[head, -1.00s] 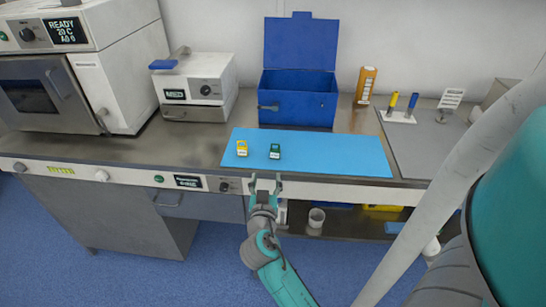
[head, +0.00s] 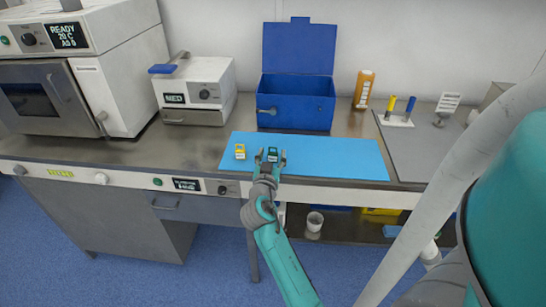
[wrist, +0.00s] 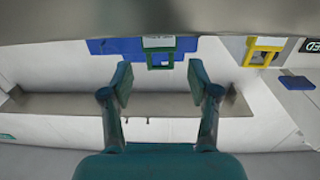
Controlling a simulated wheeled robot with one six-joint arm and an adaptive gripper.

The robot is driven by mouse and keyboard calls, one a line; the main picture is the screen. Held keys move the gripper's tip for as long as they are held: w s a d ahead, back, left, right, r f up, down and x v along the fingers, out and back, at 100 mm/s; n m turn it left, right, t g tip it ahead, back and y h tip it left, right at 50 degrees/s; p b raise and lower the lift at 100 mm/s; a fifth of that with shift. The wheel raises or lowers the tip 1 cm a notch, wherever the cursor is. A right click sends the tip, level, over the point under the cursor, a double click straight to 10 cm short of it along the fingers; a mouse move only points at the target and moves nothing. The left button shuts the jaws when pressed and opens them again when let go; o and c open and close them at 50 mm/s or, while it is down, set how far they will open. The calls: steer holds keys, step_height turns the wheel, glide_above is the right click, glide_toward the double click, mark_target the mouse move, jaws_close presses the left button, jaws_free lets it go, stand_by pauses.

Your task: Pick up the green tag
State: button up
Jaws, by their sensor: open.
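The green tag (head: 272,154) lies on the blue mat (head: 330,160), near its left part. My gripper (head: 270,160) is open, with its two fingers at the near side of the green tag in the head view. In the wrist view the green tag (wrist: 160,61) sits ahead of the gap between the open fingertips (wrist: 160,82), roughly centred. Nothing is held between the fingers. I cannot tell whether a finger touches the tag.
A yellow tag (head: 240,152) lies on the mat just left of the green one, and it also shows at the right in the wrist view (wrist: 263,52). An open blue box (head: 296,103) stands behind the mat. The mat's right side is clear.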

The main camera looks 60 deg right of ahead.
mark_target(273, 148)
steer(key=x, duration=0.3)
steer(key=shift+w+d, duration=0.1)
steer(key=shift+d, duration=0.1)
steer(key=c, duration=1)
steer(key=shift+c, duration=0.2)
steer(key=shift+r, duration=0.15)
